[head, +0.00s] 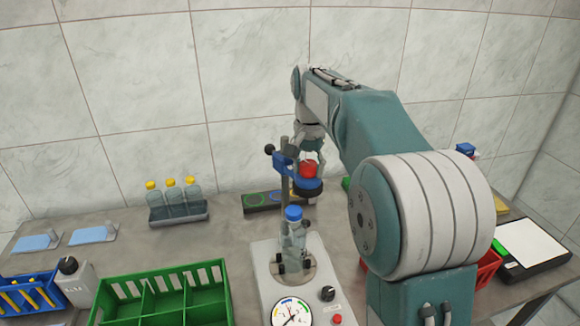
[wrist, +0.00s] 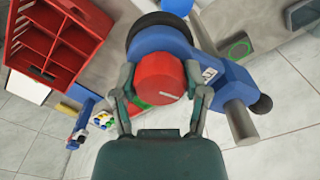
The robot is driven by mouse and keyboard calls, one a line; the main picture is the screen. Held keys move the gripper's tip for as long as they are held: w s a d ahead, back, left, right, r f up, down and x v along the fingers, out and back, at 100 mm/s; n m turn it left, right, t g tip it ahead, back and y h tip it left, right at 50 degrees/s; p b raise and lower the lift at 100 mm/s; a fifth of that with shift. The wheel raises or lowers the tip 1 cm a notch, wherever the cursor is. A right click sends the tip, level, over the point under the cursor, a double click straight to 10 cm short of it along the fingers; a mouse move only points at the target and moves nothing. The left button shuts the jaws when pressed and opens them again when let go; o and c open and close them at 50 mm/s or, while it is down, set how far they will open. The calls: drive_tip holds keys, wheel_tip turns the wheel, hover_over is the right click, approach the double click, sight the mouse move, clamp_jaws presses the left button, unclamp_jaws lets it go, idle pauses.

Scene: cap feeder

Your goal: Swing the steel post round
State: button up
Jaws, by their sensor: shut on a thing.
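The steel post (head: 285,205) stands upright on the grey machine base, left of my gripper; its top end shows in the wrist view (wrist: 241,122). A blue arm (head: 286,167) is clamped to the post and carries a dark round head with a red knob (head: 309,168) on top. My gripper (head: 311,155) points down over the knob. In the wrist view my gripper (wrist: 163,92) has a finger on either side of the red knob (wrist: 160,78) and is shut on it. A blue-capped bottle (head: 293,230) stands upright on the base, below the head.
The machine base (head: 262,272) has a dial gauge (head: 292,312) in front. A green divided crate (head: 165,285) stands to its left and a red crate (head: 488,268) to its right. A rack of yellow-capped bottles (head: 178,212) stands at the back left.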

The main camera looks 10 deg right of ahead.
drive_tip(key=shift+w+d+n, duration=0.4)
drive_tip(key=shift+d+n, duration=0.1)
drive_tip(key=shift+n, duration=0.3)
drive_tip(key=shift+w+d+n, duration=0.35)
drive_tip(key=shift+d+n, duration=0.05)
drive_tip(key=shift+n, duration=0.3)
drive_tip(key=shift+w+d+n, duration=0.3)
drive_tip(key=shift+d+n, duration=0.1)
drive_tip(key=shift+n, duration=0.3)
drive_tip(key=shift+w, duration=0.1)
drive_tip(key=shift+d, duration=0.1)
drive_tip(key=w+n, duration=0.1)
drive_tip(key=w+d+n, duration=0.1)
drive_tip(key=n, duration=0.1)
drive_tip(key=shift+d, duration=0.1)
drive_tip(key=shift+n, duration=0.3)
